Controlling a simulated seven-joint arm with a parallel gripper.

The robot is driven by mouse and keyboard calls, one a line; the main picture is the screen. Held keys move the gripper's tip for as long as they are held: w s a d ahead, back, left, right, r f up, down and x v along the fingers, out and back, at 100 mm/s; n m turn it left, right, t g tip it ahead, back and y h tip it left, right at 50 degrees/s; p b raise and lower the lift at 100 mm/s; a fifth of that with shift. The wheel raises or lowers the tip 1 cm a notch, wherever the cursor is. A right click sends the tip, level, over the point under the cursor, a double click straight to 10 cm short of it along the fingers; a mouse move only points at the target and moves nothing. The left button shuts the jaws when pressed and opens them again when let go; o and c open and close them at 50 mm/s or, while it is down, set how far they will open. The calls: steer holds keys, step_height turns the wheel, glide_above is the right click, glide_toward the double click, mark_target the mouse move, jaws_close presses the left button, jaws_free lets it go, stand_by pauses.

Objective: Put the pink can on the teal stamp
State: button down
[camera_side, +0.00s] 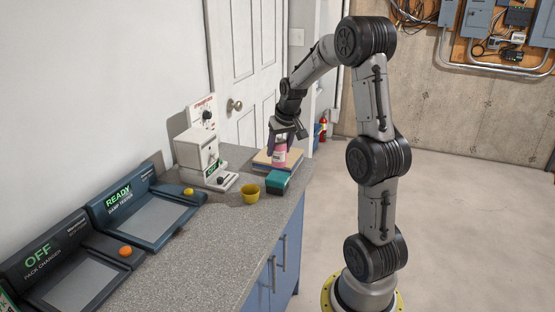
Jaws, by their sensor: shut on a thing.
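The pink can (279,156) is upright between the fingers of my gripper (277,142), which is shut on it and points down. The can has a pale label. The teal stamp (278,182) is a small block on the counter, just below and in front of the can in the picture. I cannot tell whether the can's bottom touches the stamp or the stack behind it, or hangs above them.
A flat book-like stack (292,158) lies behind the stamp. A white machine (200,152) stands against the wall, with consoles (150,215) nearer. The counter's right edge is close to the stamp.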

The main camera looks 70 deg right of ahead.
mark_target(278, 159)
steer(key=shift+w+d+f, duration=0.3)
steer(key=shift+f, duration=0.2)
steer(key=shift+w+d+f, duration=0.15)
steer(key=shift+f, duration=1.55)
steer(key=shift+f, duration=0.15)
steer(key=shift+c, duration=1)
jaws_free()
